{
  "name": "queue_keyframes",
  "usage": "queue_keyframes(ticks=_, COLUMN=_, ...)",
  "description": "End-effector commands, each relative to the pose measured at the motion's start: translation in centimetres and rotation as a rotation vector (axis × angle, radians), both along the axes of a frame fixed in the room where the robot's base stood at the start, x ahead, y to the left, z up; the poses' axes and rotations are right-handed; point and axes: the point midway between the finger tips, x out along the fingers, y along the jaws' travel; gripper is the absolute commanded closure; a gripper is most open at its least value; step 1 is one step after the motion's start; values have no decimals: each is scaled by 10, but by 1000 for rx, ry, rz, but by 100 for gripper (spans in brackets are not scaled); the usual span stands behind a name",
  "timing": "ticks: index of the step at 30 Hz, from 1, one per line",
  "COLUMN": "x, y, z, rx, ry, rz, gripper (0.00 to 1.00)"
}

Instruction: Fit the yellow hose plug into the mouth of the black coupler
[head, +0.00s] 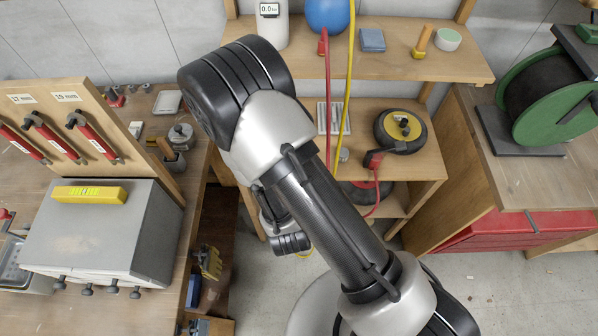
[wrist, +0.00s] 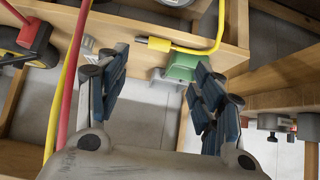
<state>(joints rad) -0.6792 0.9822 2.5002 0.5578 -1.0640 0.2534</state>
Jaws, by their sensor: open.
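The yellow hose (wrist: 219,25) shows in the wrist view. It comes down from the top, bends left and ends in a yellow plug (wrist: 158,44), which lies near a wooden edge beyond my fingertips. My gripper (wrist: 161,60) is open and empty, its two dark blue-grey fingers spread apart. The plug lies ahead of the gap between them, apart from both. A green block (wrist: 183,66) on a grey mount is just below the hose. I cannot make out the black coupler for sure in either view. In the head view my arm hides most of my gripper.
In the head view, a shelf (head: 440,62) stands behind my arm, with a red hose (head: 327,75) and yellow hose (head: 349,80) hanging in front. A black wheel (head: 383,131) is on its lower board. The toolboard bench is left, the green reel (head: 519,90) right.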

Motion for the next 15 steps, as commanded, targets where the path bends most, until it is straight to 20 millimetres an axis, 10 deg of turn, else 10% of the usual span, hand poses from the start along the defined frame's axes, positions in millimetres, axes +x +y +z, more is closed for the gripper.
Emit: queue_keyframes(ticks=15, x=63, y=-3, z=-64, rx=-1, ry=3, rz=0, gripper=39)
